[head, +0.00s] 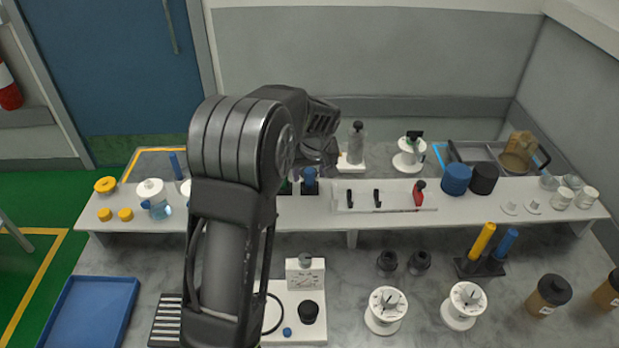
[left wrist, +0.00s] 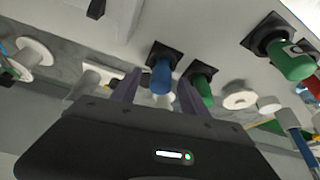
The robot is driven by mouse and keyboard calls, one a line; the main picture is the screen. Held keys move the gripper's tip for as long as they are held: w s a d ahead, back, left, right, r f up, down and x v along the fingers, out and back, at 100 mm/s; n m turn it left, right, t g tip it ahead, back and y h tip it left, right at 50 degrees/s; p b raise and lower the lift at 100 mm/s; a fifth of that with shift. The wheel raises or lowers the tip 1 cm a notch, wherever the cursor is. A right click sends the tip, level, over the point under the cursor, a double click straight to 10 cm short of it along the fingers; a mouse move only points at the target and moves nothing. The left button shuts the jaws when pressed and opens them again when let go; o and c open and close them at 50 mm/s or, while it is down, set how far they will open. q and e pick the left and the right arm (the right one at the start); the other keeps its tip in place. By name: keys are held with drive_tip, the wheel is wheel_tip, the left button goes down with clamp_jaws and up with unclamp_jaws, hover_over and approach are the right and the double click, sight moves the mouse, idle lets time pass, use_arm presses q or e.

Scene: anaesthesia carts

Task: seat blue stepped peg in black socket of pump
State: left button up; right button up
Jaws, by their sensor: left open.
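A blue peg (head: 309,174) stands upright in a small black square socket (head: 309,188) on the white shelf. In the left wrist view the blue peg (left wrist: 160,77) shows in its black socket (left wrist: 163,54), with the two fingers of my left gripper (left wrist: 157,88) apart on either side of it. My left gripper (head: 310,158) is open; contact with the peg cannot be told. A green peg (left wrist: 202,90) is in a black socket beside it. My left arm hides part of the shelf. Which device is the pump is not clear. My right gripper is out of view.
A white unit with a dial (head: 305,272) and a black knob stands in front. White reels (head: 385,310), dark knobs (head: 387,262) and a black holder (head: 480,267) with yellow and blue rods are on the grey counter. A blue tray (head: 92,312) lies at left.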

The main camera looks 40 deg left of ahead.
use_arm(q)
drive_tip(key=shift+c, duration=0.5)
clamp_jaws()
